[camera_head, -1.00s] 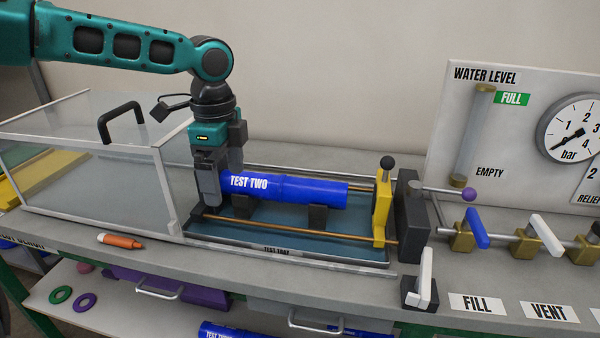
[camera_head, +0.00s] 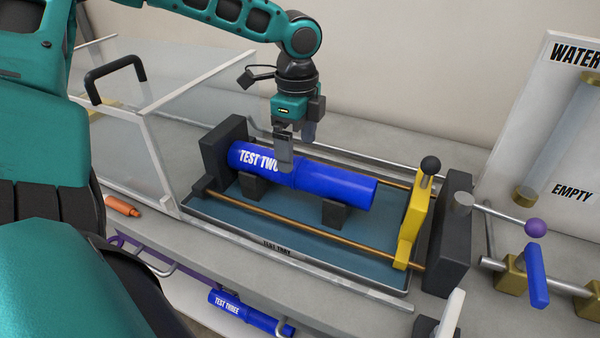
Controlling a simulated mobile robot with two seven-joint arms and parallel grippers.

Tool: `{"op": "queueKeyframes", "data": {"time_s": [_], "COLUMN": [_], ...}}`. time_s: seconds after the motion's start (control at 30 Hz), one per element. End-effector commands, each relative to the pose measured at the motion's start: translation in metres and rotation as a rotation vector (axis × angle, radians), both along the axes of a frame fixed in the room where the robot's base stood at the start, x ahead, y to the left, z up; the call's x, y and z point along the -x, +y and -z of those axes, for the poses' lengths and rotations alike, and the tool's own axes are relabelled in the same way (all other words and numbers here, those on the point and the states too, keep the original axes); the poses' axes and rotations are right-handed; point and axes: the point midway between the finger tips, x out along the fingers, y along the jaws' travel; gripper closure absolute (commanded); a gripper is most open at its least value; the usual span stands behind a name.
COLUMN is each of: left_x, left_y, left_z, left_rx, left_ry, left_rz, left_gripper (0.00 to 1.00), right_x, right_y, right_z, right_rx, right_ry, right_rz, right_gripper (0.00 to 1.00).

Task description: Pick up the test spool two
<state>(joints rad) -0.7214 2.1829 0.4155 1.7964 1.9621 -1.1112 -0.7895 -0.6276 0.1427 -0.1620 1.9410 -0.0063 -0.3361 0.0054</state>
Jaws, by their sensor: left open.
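The blue test spool two (camera_head: 335,185), marked TEST TWO, lies on dark supports in the test tray (camera_head: 300,235). Its left end is near a dark end block (camera_head: 222,150). My left gripper (camera_head: 297,152) points down over the left-middle part of the spool, by the end of its label. Its near finger overlaps the spool in the picture and its other finger is on the far side. The jaws are open. I cannot tell whether a finger touches the spool. My right gripper is not in view.
A yellow clamp plate (camera_head: 412,225) with a black knob stands at the tray's right. A clear box (camera_head: 165,120) with a black handle is at the left. Blue test spool three (camera_head: 240,310) lies on the lower shelf. A blue-handled valve (camera_head: 537,275) is at the right.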

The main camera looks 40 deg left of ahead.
Motion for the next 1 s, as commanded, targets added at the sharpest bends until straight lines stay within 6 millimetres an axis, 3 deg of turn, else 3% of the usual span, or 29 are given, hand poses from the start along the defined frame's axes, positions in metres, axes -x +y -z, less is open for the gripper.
{"op": "queueKeyframes", "data": {"time_s": [0.23,0.5,0.8,1.0], "left_x": [0.001,0.001,0.001,0.001], "left_y": [-0.001,-0.004,-0.004,-0.004], "left_z": [0.021,0.059,0.064,0.064], "left_rx": [-0.002,-0.002,-0.002,0.000], "left_ry": [0.003,0.003,-0.002,-0.001], "left_rz": [0.001,0.001,0.000,0.000], "left_gripper": [0.04,0.04,0.04,0.22], "right_x": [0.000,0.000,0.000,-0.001], "right_y": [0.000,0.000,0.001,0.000], "right_z": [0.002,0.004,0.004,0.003], "right_rx": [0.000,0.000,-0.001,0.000], "right_ry": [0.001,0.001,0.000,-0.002], "right_rz": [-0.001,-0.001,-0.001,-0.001], "right_gripper": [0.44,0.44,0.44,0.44]}}
